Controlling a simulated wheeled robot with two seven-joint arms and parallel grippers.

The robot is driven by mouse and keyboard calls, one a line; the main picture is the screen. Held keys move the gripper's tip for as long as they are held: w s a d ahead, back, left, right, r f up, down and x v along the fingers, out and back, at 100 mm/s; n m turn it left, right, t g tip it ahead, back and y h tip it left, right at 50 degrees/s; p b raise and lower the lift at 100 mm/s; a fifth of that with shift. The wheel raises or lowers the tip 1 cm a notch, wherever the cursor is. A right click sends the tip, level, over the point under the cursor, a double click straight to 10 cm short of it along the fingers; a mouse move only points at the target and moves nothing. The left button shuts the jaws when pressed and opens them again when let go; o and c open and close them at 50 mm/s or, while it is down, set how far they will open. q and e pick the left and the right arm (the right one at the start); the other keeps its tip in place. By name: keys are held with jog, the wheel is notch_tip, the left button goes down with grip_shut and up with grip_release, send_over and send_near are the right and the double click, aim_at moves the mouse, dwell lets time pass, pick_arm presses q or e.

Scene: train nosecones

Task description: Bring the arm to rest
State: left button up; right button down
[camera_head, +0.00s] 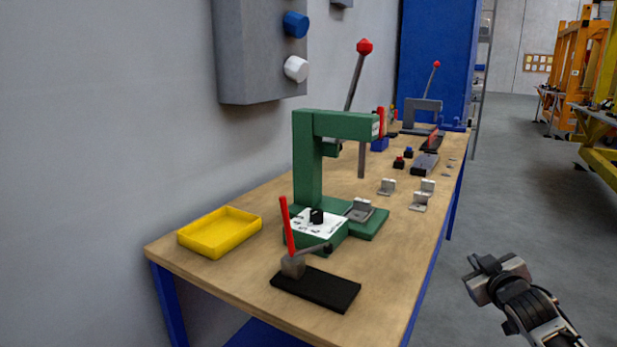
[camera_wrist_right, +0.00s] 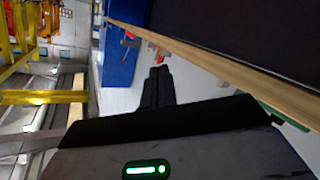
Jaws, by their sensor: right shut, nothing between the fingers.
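My right gripper (camera_head: 478,265) is at the lower right of the head view, off the right side of the workbench (camera_head: 240,277) and over the grey floor. It is shut and holds nothing. In the right wrist view its dark fingers (camera_wrist_right: 157,86) are together, with no object between them. The bench edge (camera_wrist_right: 200,60) runs diagonally past them in that view, apart from the fingers. My left gripper is in neither view.
A green press (camera_head: 307,165) stands on the bench, with a yellow tray (camera_head: 219,232) to its left and a red-handled clamp on a black plate (camera_head: 316,288) in front. Small metal brackets (camera_head: 420,201) lie further back. Open floor lies right of the bench; orange racks (camera_head: 572,60) stand far back.

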jog(key=s+a+f+g+y, duration=0.2)
jog(key=s+a+f+y, duration=0.2)
jog(key=s+a+f, duration=1.1)
jog(key=s+a+f+m+g+y, duration=0.1)
jog(key=s+a+g+y, duration=0.1)
jog(key=s+a, duration=1)
jog(key=s, duration=0.4)
jog(key=shift+s+a+f+m+g+p, duration=0.2)
jog(key=shift+a+m+g+p, duration=0.1)
jog(key=shift+m+p, duration=0.1)
